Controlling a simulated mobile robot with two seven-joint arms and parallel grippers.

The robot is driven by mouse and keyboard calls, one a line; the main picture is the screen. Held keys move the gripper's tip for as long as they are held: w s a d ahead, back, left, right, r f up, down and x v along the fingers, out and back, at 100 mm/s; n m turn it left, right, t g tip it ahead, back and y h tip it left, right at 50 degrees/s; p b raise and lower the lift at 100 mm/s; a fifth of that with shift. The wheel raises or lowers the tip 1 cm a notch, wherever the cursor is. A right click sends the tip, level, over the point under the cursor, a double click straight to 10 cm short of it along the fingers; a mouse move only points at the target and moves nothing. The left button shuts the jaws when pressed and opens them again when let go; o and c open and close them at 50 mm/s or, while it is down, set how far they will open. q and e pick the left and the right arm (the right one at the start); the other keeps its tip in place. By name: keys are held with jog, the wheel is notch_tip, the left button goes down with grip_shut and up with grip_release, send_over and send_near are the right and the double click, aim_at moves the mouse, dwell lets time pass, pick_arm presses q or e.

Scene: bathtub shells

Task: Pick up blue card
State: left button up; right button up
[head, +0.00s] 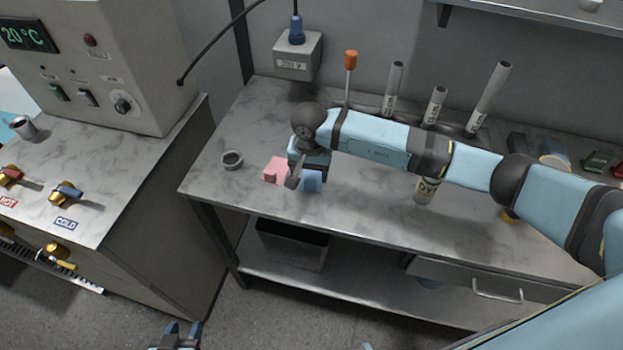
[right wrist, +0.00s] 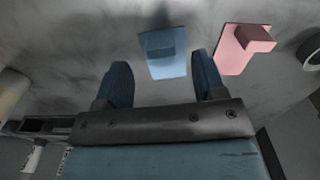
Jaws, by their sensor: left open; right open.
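The blue card (head: 313,183) lies on the marble-topped bench, partly hidden in the head view by my right gripper (head: 303,176). In the right wrist view the blue card (right wrist: 168,66) shows a raised block on it and lies just beyond and between the tips of my right gripper (right wrist: 160,72). That gripper is open and empty, above the bench. A pink card (head: 272,173) with a raised block lies beside the blue one; it also shows in the right wrist view (right wrist: 240,48). My left gripper (head: 181,331) is open at the bottom edge of the head view, away from the bench.
A small round dish (head: 232,160) stands left of the pink card. Several grey tubes and an orange-topped rod (head: 350,62) stand at the bench's back. A labelled cylinder (head: 426,190) stands to the right, below my right arm. The bench front (head: 245,190) is clear.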

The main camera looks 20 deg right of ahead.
aim_at(310, 182)
jog(key=shift+a+f+p, duration=0.1)
jog(key=shift+f+p, duration=0.6)
jog(key=shift+f, duration=1.9)
jog(key=c, duration=1)
